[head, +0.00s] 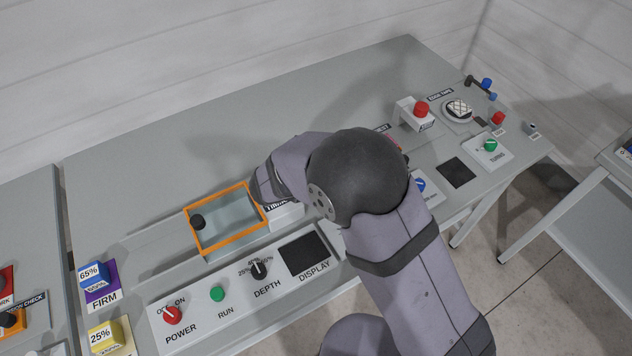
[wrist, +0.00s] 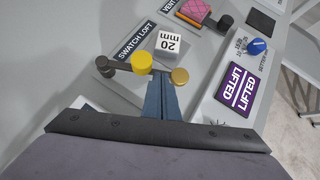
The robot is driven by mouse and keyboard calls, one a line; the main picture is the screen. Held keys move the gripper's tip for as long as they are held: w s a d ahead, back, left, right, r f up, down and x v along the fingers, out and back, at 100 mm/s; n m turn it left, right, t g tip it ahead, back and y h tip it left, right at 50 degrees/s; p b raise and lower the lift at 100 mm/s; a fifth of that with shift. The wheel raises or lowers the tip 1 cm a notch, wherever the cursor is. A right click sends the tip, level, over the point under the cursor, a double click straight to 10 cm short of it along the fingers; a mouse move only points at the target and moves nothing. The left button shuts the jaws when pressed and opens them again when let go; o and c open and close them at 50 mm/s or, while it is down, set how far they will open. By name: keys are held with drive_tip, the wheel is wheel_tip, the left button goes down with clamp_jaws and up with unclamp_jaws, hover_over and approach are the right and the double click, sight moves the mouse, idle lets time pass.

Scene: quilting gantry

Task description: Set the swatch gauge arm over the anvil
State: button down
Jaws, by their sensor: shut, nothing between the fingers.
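In the wrist view, the swatch gauge stands by the label reading SWATCH LOFT. Its dark arm (wrist: 121,69) runs from a dark pivot (wrist: 103,63) at the left to a yellow knob (wrist: 142,62). A brass-coloured disc (wrist: 180,76), perhaps the anvil, is to the right of the knob. I cannot tell whether the arm reaches over it. My gripper (wrist: 161,80) is shut and empty, its blue fingers just in front of the knob and disc; contact cannot be told. In the head view my own arm hides the gauge and the gripper.
In the head view, an orange-framed tray (head: 225,247) lies left of my arm.

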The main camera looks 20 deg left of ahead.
drive_tip(key=w+d+n+y+b, duration=0.1)
drive_tip(key=w+n+y+b, duration=0.1)
drive_tip(key=b, duration=0.1)
drive_tip(key=shift+w+d+f+n+b, duration=0.15)
drive_tip(key=shift+d+f+n+b, duration=0.15)
drive_tip(key=shift+d+f+n, duration=0.1)
drive_tip(key=shift+w+d+r+n+y+b, duration=0.15)
drive_tip(key=shift+w+d+n+y+b, duration=0.05)
drive_tip(key=shift+w+n+y+b, duration=0.6)
drive_tip(key=shift+w+d+r+n+y+b, duration=0.1)
drive_tip(key=shift+w+d+n+y+b, duration=0.05)
drive_tip(key=shift+w+n+y+b, duration=0.45)
drive_tip(key=shift+w+r, duration=0.15)
drive_tip(key=shift+w, duration=0.45)
drive_tip(key=shift+r, duration=0.15)
drive_tip(key=p+v, duration=0.4)
drive_tip(key=v, duration=0.5)
drive_tip(key=shift+s+d+r, duration=0.15)
drive_tip(key=shift+s+d, duration=0.1)
drive_tip(key=shift+s, duration=0.15)
